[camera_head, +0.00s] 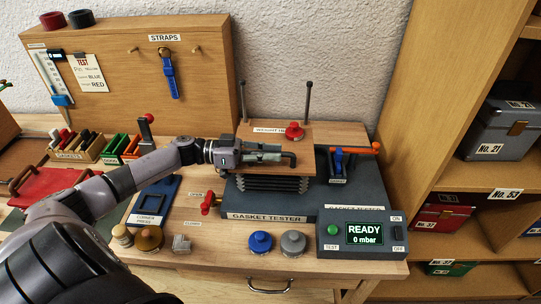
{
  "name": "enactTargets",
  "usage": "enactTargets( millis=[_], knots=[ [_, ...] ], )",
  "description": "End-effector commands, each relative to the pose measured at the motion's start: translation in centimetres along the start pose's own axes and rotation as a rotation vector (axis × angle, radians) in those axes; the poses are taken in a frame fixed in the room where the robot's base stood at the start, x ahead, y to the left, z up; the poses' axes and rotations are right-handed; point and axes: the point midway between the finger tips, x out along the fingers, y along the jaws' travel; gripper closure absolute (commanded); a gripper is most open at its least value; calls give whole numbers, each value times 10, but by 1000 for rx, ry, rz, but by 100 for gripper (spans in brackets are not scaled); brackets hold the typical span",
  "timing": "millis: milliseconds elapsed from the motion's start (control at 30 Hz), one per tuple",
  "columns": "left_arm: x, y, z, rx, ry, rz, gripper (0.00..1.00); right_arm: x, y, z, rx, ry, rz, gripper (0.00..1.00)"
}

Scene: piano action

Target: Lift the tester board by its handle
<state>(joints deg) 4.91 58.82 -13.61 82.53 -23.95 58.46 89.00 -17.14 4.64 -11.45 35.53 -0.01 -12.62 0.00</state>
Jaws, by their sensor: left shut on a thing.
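The tester board (307,139) is a flat wooden plate over the black bellows (268,183) of the gasket tester (301,213). A dark handle (291,156) is at its front. My left gripper (275,154) reaches in from the left and is shut on the handle. The fingers hide part of the handle and of the board's front. A red knobbed weight (294,132) sits on the board, and two dark upright rods stand by its back corners. My right gripper is out of view.
A blue strap (170,75) hangs on the wooden back panel. Blue (260,242) and grey (293,242) knobbed weights stand at the front edge. The display box (362,236) reads READY, 0 mbar. A blue clamp (338,161) with an orange lever is right of the board. Shelves stand at right.

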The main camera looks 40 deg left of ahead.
Motion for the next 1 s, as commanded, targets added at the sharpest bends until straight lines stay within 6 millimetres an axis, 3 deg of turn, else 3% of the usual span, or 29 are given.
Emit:
enactTargets(
  millis=[33,400,567,900,933,1000],
  knots=[
    [0,3,-23,4,5,-2,100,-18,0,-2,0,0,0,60],
    [0,15,-87,6,9,-3,100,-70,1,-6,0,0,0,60],
    [0,16,-95,4,10,-4,100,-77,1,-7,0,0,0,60],
    [0,16,-94,3,9,-5,100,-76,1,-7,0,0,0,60],
    [0,16,-94,3,9,-5,87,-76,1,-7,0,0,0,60],
    [0,16,-94,3,9,-5,82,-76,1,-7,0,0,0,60]
  ],
)
